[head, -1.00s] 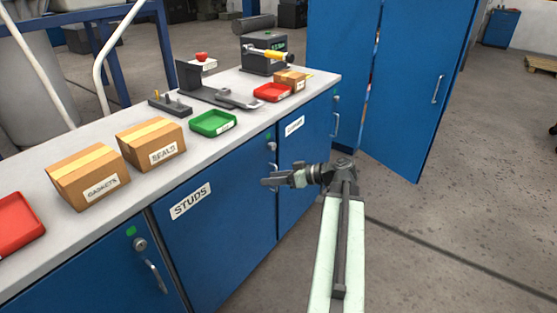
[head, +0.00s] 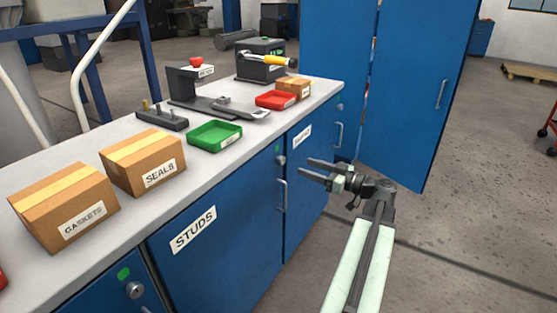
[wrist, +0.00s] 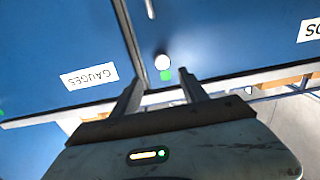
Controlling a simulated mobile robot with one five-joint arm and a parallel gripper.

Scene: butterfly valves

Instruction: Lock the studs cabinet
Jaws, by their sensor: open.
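The studs cabinet (head: 215,262) is a blue door under the bench with a white STUDS label (head: 193,230). Its round lock (head: 281,160) sits high near the door's right edge, below a green mark (head: 278,149), with a bar handle (head: 283,196) beneath. My gripper (head: 306,168) is open and empty, just right of the lock in the head view, pointing toward the cabinet fronts. In the wrist view the lock (wrist: 162,62) and green mark (wrist: 167,75) appear between the open fingers (wrist: 160,74), apparently beyond them. The key slot's angle is too small to tell.
The gauges cabinet (head: 307,190) adjoins on the right. A left cabinet has its own lock (head: 134,290). The benchtop holds boxes (head: 150,160), a green tray (head: 215,136) and a red tray (head: 277,100). A tall blue cabinet (head: 415,90) stands behind.

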